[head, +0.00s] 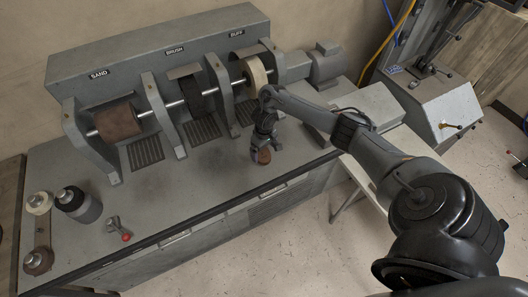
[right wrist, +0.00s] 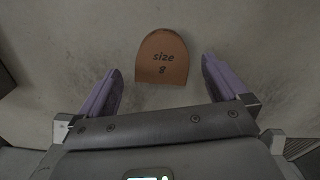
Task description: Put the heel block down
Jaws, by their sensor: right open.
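The heel block (head: 264,156) is a small brown piece near the front edge of the grey bench top. In the right wrist view the heel block (right wrist: 162,58) shows its flat orange-brown face, rounded at one end, marked "size 8". My right gripper (head: 262,142) is just above it in the head view. In the right wrist view the right gripper's purple fingers (right wrist: 161,80) are spread wide, one on each side, with gaps between them and the block. It holds nothing. My left gripper is not in view.
The bench (head: 215,178) carries a sanding drum (head: 118,122), a dark brush (head: 197,92) and a pale buff wheel (head: 256,76) behind the gripper. The bench middle is clear.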

